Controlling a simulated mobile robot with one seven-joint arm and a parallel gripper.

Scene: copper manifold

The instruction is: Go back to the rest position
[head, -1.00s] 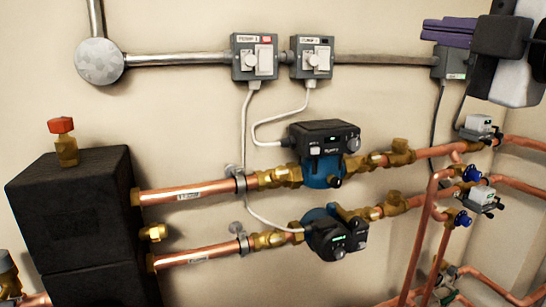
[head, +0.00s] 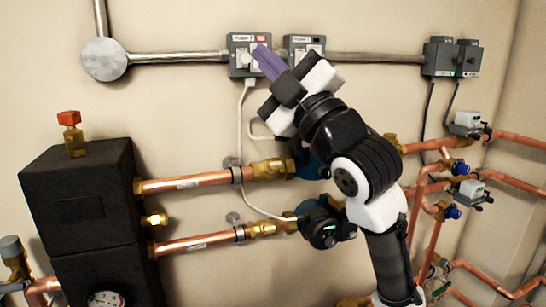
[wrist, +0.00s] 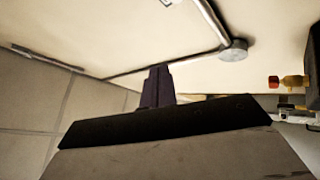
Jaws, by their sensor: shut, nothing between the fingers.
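My gripper (head: 268,62) is in the upper middle of the head view, its purple fingers together and empty. The fingers overlap the left switch box (head: 243,56) in the picture; I cannot tell whether they touch it. In the wrist view the purple fingers (wrist: 157,86) show pressed together, pointing up toward the pale wall. My arm crosses the right middle of the head view and hides most of the upper pump (head: 308,165). The lower pump (head: 325,225) shows with a green light.
A black insulated block (head: 80,200) with a red-capped valve (head: 70,133) stands at left. Copper pipes (head: 190,184) run right from it. A metal conduit (head: 175,58) with a round junction box (head: 103,59) crosses the wall. Two grey boxes (head: 450,58) hang at upper right.

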